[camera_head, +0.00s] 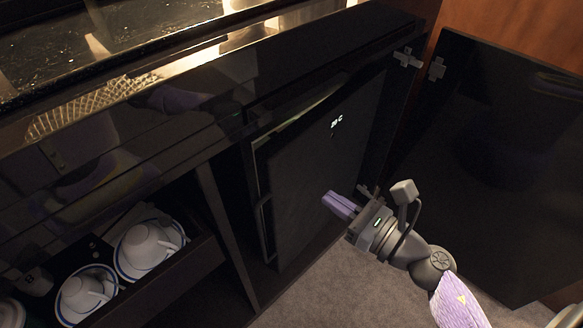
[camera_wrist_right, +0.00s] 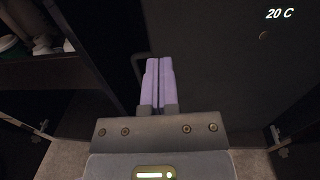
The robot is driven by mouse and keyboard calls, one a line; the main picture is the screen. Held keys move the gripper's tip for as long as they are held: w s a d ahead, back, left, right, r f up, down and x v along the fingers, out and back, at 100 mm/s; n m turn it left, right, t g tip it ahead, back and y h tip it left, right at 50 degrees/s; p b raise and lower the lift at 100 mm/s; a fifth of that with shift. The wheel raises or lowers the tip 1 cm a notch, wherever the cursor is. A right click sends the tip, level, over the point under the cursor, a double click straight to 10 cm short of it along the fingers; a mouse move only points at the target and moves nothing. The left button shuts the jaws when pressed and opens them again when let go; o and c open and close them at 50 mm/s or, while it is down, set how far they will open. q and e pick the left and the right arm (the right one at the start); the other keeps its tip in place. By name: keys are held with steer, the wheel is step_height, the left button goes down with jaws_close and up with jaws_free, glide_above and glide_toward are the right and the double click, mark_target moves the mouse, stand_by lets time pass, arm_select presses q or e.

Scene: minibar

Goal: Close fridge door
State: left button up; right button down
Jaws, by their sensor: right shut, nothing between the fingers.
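The black fridge door (camera_head: 318,165) is inside the cabinet below the counter, with a lit temperature readout near its top. It stands slightly ajar, with a narrow gap along its top and left edges. Its dark handle (camera_head: 264,228) is on the left edge. In the right wrist view the fridge door (camera_wrist_right: 235,75) fills the upper right with "20 C" on it. My right gripper (camera_head: 328,200) is shut and empty, in front of the lower part of the door; its purple fingers (camera_wrist_right: 158,62) point toward the door. Contact cannot be told. My left gripper is out of view.
A dark cabinet door (camera_head: 490,150) stands wide open at the right on metal hinges (camera_head: 408,58). An open drawer (camera_head: 165,295) with white cups (camera_head: 148,245) and saucers is at the lower left. Carpet floor (camera_head: 335,285) is free in front of the fridge.

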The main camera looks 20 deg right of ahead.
mark_target(278, 163)
steer(key=x, duration=1)
steer(key=shift+a+b, duration=0.1)
steer(key=shift+b, duration=0.2)
steer(key=shift+w+a+r+m+t+h+p, duration=0.1)
steer(key=shift+w+a+m+h+p, duration=0.15)
steer(key=shift+w, duration=0.25)
steer(key=shift+w+a+m+t+h+p, duration=0.1)
steer(key=shift+w+a+m+h+p, duration=0.15)
steer(key=shift+w, duration=0.3)
steer(key=shift+w+a+r+m+t+h+p, duration=0.15)
steer(key=shift+w+a+h, duration=0.15)
steer(key=shift+w, duration=0.2)
steer(key=shift+w+r, duration=0.1)
